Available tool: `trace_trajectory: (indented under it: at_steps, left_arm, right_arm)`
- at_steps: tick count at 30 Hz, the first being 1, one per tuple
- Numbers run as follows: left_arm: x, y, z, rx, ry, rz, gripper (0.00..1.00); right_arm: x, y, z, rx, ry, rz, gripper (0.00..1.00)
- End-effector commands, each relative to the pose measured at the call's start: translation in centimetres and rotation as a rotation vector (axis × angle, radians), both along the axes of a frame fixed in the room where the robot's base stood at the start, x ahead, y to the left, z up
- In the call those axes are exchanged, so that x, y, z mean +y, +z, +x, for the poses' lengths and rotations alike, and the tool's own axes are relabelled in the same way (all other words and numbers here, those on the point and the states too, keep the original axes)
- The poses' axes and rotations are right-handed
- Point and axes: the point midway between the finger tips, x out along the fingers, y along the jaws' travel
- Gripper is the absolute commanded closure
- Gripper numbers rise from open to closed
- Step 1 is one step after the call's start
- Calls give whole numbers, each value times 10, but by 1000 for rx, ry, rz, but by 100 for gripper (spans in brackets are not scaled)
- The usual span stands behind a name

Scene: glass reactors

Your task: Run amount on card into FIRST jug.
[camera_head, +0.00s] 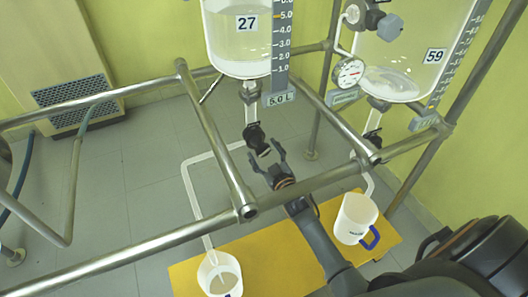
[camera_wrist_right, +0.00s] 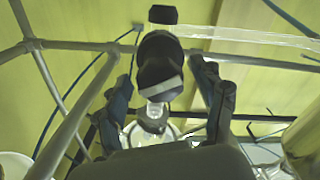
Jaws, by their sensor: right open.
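A glass reactor marked 27 (camera_head: 238,55) holds pale liquid beside a grey scale (camera_head: 282,45). A plate reading 5.0 L (camera_head: 279,99) hangs at the scale's foot. Its black outlet valve (camera_head: 254,135) sits below, with a pale tube (camera_head: 189,185) running down to a white jug (camera_head: 205,271). A second white jug (camera_head: 352,213) with a blue handle stands farther right. My right gripper (camera_head: 267,160) is open just below the valve. In the right wrist view, the black valve handle (camera_wrist_right: 160,68) shows between its open fingers (camera_wrist_right: 164,78); contact is unclear. My left gripper is not seen.
Steel rails (camera_head: 215,140) frame the area around my right arm. A second reactor marked 59 (camera_head: 400,60) hangs at right with its own valve and a gauge (camera_head: 349,73). Both jugs stand on a yellow board (camera_head: 275,262).

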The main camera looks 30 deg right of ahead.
Motion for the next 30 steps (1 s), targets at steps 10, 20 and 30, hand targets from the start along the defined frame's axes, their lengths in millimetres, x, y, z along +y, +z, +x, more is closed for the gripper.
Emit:
trace_trajectory:
  at_steps: [10,20,30]
  left_arm:
    - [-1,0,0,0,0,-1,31]
    - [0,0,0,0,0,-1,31]
    - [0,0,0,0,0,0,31]
  right_arm:
    - [1,-2,-26,2,0,1,31]
    - [5,-1,-94,2,-1,1,31]
    - [7,0,-120,0,0,0,31]
